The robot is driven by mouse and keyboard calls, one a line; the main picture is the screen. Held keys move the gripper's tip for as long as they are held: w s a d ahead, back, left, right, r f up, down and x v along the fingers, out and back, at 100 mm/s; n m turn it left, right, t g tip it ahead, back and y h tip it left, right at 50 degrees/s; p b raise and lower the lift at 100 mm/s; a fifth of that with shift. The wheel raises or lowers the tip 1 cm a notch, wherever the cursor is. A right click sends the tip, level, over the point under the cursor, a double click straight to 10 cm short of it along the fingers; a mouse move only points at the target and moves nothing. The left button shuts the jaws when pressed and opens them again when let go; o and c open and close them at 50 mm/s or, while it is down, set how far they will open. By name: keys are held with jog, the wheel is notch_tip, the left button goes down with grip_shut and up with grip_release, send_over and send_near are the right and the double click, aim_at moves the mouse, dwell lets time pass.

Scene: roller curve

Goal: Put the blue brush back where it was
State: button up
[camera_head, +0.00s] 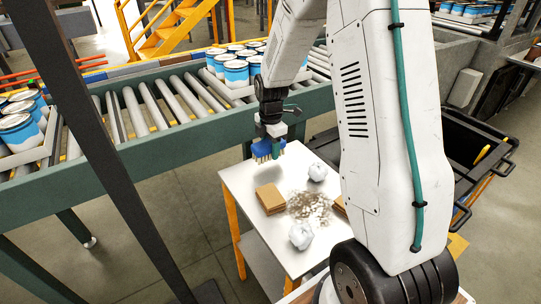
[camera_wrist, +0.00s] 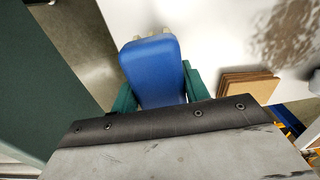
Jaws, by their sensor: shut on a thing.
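The blue brush (camera_head: 266,148) has a blue back and pale bristles that point down in the head view. In the wrist view the brush (camera_wrist: 153,68) fills the middle, with a bit of bristle at its far end. My gripper (camera_head: 275,146) is shut on the brush, with a green finger on each side of it; the fingers (camera_wrist: 158,92) also show in the wrist view. The brush appears held above the far left corner of the white table (camera_head: 243,181). The exact gap to the table is hard to tell.
On the table are brown cardboard pieces (camera_head: 270,198), a patch of brown debris (camera_head: 312,207) and crumpled white balls (camera_head: 301,235) (camera_head: 317,172). A green-framed roller conveyor (camera_head: 150,150) with blue-and-white cans (camera_head: 236,72) runs behind. A black bin (camera_head: 470,145) stands right. My arm hides part of the table.

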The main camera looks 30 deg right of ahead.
jog(key=shift+s+f, duration=0.15)
jog(key=shift+f, duration=1.45)
jog(key=shift+f, duration=0.1)
jog(key=o, duration=1)
jog(key=shift+o, duration=0.2)
